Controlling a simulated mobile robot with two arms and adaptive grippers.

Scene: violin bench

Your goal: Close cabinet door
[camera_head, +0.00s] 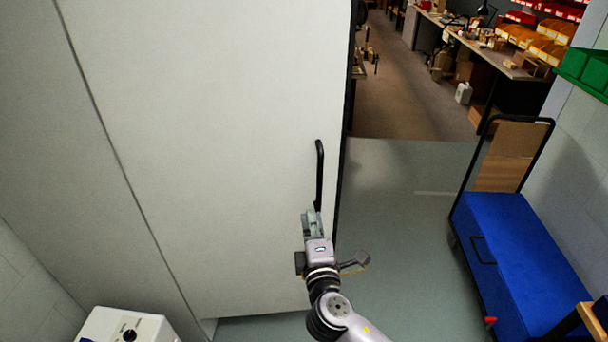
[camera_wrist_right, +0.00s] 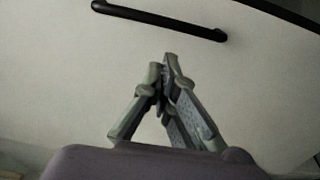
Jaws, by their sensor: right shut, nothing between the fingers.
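The white cabinet door (camera_head: 220,130) fills the left and middle of the head view, and its dark free edge runs down beside the handle. The black bar handle (camera_head: 319,172) stands upright near that edge. It also shows in the right wrist view as a dark bar (camera_wrist_right: 160,20). My right gripper (camera_head: 313,213) is just below the handle, in front of the door. In the right wrist view its fingers (camera_wrist_right: 165,65) are shut with nothing between them, and a gap separates them from the handle. My left gripper is not in view.
A blue cart (camera_head: 520,250) with a black push frame stands at the right on the grey floor (camera_head: 390,230). A white box with a dial (camera_head: 125,325) is at the lower left. Workbenches (camera_head: 490,60) with bins are at the back right. Floor between door and cart is clear.

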